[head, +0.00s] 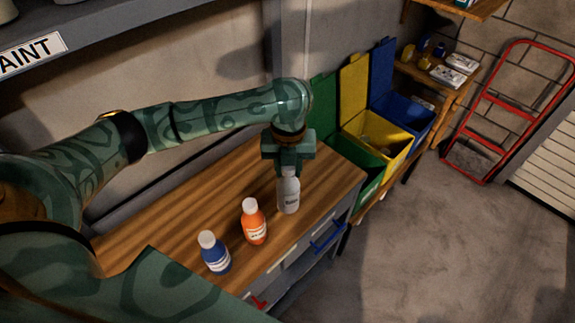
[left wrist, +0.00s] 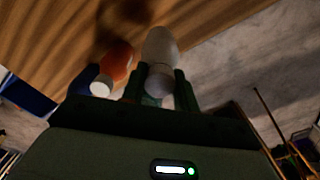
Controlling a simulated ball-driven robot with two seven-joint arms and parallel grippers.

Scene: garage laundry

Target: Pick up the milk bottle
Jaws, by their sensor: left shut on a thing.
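The white milk bottle (head: 289,195) stands upright at the right part of the wooden worktop in the head view. My left gripper (head: 289,168) comes down from above and is shut on its top. In the left wrist view the milk bottle (left wrist: 160,52) sits between the two fingers of my left gripper (left wrist: 160,90). I cannot tell whether its base touches the worktop. My right gripper is not in view.
An orange bottle (head: 253,222) and a blue bottle (head: 214,254) with white caps stand on the wooden worktop (head: 330,178) to the left. Green, yellow (head: 385,140) and blue bins stand at the right.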

